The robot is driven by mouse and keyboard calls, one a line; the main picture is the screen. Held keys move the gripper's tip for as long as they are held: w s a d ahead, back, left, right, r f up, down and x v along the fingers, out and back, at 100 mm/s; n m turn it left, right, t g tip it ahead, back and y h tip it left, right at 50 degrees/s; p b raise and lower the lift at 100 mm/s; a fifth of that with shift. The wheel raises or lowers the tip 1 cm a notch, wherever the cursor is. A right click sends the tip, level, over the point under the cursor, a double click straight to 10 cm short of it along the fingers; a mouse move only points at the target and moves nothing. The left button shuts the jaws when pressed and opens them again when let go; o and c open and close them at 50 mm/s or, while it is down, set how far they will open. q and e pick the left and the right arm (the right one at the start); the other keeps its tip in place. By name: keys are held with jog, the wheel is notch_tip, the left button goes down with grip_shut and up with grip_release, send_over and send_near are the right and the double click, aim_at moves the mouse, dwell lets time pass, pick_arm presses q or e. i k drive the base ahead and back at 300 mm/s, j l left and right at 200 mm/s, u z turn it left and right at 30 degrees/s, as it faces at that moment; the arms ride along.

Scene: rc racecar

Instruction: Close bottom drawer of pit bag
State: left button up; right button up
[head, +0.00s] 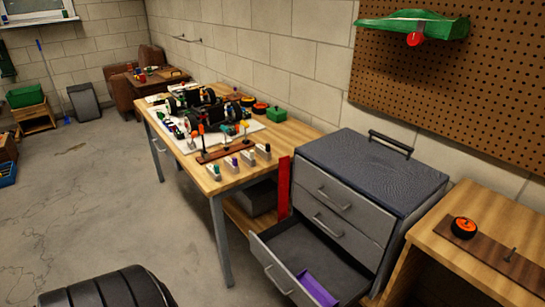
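The pit bag (372,180) is a grey drawer unit with a dark top and a black carry handle, standing between the wooden workbench and a second bench at right. Its bottom drawer (262,266) is pulled out toward the left and open. A purple tray (317,288) lies inside the drawer, near its front right. The two drawers above, the top one (335,198) and the middle one (328,227), are shut. Neither of my grippers shows in the head view.
The workbench (220,184) left of the bag holds an RC car, tools and bottles. A red upright piece (283,187) stands between bench and bag. A black tyre-like object (110,290) is at the lower left. The concrete floor (95,210) is mostly clear.

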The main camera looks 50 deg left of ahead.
aim_at(292, 245)
jog(key=u, duration=1.4)
